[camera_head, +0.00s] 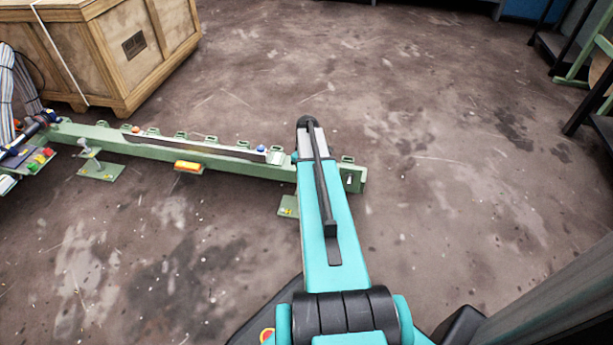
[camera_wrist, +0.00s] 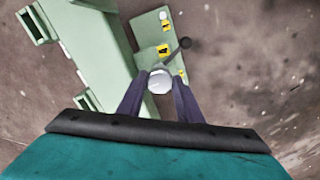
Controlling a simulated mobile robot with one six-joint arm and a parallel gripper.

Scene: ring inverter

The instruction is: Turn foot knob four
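A round silver knob (camera_wrist: 160,82) stands by a green foot plate (camera_wrist: 152,38) in the wrist view. The plate carries yellow labels and a dark lever with a round black end (camera_wrist: 185,43). My gripper (camera_wrist: 160,77) points down with its two dark fingers apart, one on each side of the silver knob. Whether either finger touches it is hard to tell. In the head view my arm hides the gripper and this knob; part of a green foot plate (camera_head: 288,206) shows left of the arm. No number on the knob is readable.
A long green rail (camera_head: 220,163) with several brackets runs left from my arm. Another foot plate (camera_head: 101,171) lies at its left part. A wooden crate (camera_head: 120,50) stands behind. The floor (camera_head: 450,190) right of my arm is clear.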

